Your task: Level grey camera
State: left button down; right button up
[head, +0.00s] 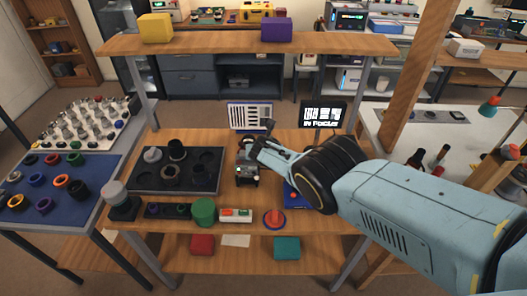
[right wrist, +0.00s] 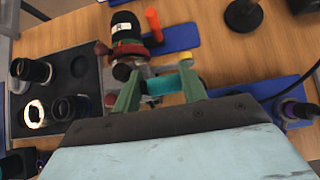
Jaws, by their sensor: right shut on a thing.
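In the head view my right gripper (head: 262,146) reaches in from the right over the middle of the table, at a small dark grey device (head: 246,173), which I take for the camera. In the right wrist view its green fingers (right wrist: 160,88) are shut on a teal cylindrical piece (right wrist: 160,86). Just beyond the fingers is a dark round body with a white label (right wrist: 126,28), with green and red parts beside it. How the teal piece joins that body is partly hidden, and I cannot tell whether the camera is level. My left gripper is not in view.
A black tray with lens parts (head: 210,186) lies left of the device. A green cylinder (head: 204,211) and an orange-red disc piece (head: 274,219) stand near the front edge. A striped chart (head: 250,115) and a dark sign (head: 323,113) stand behind. A shelf (head: 220,45) spans above.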

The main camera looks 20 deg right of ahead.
jog(key=shift+d+r, duration=0.1)
jog(key=shift+d, duration=0.3)
jog(key=o, duration=1.1)
jog(key=shift+w, duration=0.1)
jog(key=shift+o, duration=0.6)
jog(key=shift+d, duration=0.1)
jog(key=shift+a, duration=0.2)
